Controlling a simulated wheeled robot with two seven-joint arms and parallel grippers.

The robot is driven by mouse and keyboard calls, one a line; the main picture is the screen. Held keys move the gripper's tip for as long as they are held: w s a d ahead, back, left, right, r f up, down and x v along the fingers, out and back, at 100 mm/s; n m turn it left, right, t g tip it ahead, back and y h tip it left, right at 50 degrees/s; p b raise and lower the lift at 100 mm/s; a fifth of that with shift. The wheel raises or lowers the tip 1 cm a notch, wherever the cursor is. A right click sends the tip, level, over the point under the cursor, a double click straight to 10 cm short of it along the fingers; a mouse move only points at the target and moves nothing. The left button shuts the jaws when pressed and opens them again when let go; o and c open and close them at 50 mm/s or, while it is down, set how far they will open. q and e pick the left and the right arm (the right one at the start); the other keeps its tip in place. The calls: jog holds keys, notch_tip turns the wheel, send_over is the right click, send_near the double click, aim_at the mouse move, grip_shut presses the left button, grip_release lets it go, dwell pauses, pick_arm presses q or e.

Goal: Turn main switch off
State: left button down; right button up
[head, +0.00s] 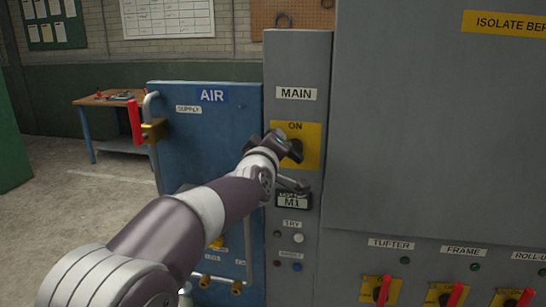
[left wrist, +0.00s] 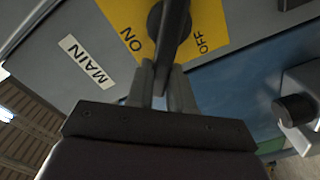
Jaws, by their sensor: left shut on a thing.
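The main switch (head: 311,137) has a yellow plate on a narrow grey column, under a MAIN label (head: 296,94). In the left wrist view its black handle (left wrist: 174,32) stands out from the plate, with ON to its left and OFF to its right. My left gripper (head: 293,148) is at the switch, and in the left wrist view its fingers (left wrist: 163,84) are shut on the handle. In the head view the gripper covers the handle and the OFF mark; I cannot tell the handle's exact angle. My right gripper is not in view.
A small M1 display (head: 293,201) and several buttons sit below the switch. A blue AIR cabinet (head: 224,128) with a red-handled valve (head: 135,121) stands to the left. A large grey cabinet (head: 430,130) with several red-handled switches is on the right. A workbench (head: 108,100) stands behind.

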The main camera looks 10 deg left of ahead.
pick_arm(q)
jog(key=shift+a+f+n+b, duration=0.2)
jog(key=shift+f+n+b, duration=0.25)
jog(key=shift+n+b, duration=0.75)
jog(key=shift+a+f+n+b, duration=0.15)
jog(key=shift+f+n+b, duration=0.3)
jog(key=shift+n+b, duration=0.7)
jog(key=shift+a+f+n+b, duration=0.2)
jog(key=shift+f+n+b, duration=0.25)
jog(key=shift+n+b, duration=0.7)
jog(key=shift+n, duration=0.3)
jog(key=c, duration=1)
grip_release()
jog(key=shift+a+f, duration=0.1)
jog(key=shift+s, duration=0.1)
jog(key=s+b, duration=0.1)
jog(key=s, duration=1.1)
jog(key=shift+s+a, duration=0.2)
jog(key=shift+s, duration=0.05)
